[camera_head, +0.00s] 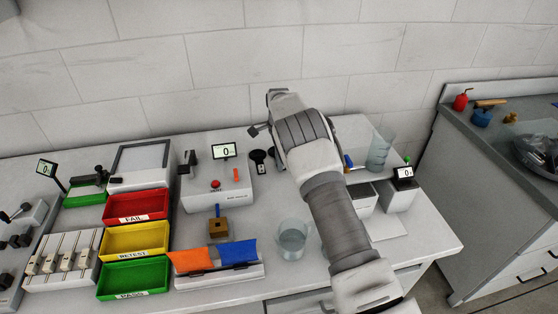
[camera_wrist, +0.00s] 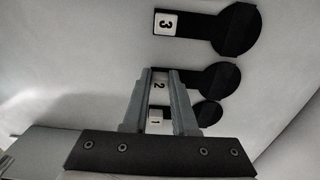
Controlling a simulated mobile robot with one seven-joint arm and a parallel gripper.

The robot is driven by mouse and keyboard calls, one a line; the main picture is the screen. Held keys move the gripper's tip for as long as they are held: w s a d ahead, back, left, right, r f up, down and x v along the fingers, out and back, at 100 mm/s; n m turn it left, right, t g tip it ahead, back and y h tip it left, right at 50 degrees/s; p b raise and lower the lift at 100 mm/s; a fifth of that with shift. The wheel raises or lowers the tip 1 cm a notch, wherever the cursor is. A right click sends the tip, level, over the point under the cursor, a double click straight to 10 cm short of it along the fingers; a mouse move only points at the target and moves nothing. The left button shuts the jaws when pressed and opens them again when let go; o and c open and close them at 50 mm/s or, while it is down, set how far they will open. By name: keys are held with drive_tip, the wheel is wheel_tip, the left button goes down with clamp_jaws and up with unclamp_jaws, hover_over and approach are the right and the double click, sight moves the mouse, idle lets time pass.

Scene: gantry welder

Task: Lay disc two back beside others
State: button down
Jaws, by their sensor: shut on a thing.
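In the wrist view three black discs with numbered white tabs sit in a row against a pale surface. Disc three (camera_wrist: 238,30) is farthest from my gripper's base, disc two (camera_wrist: 222,80) is in the middle, and disc one (camera_wrist: 208,114) is nearest. My gripper (camera_wrist: 160,80) is shut on the tab of disc two, with a finger on each side of its white "2" label. I cannot tell whether disc two touches the surface. In the head view a black disc (camera_head: 258,156) shows left of my wrist; my arm hides the fingers there.
The bench (camera_head: 430,235) holds a machine with a red button (camera_head: 215,184), red, yellow and green bins (camera_head: 137,205), and a clear beaker (camera_head: 292,240). A clear cylinder (camera_head: 379,152) and a small display (camera_head: 404,172) stand right of my arm. The wall is close behind.

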drive_tip(key=shift+f, duration=0.1)
idle(0.7)
drive_tip(key=c, duration=0.6)
unclamp_jaws()
drive_tip(key=shift+r+p, duration=0.4)
drive_tip(key=shift+r, duration=8.3)
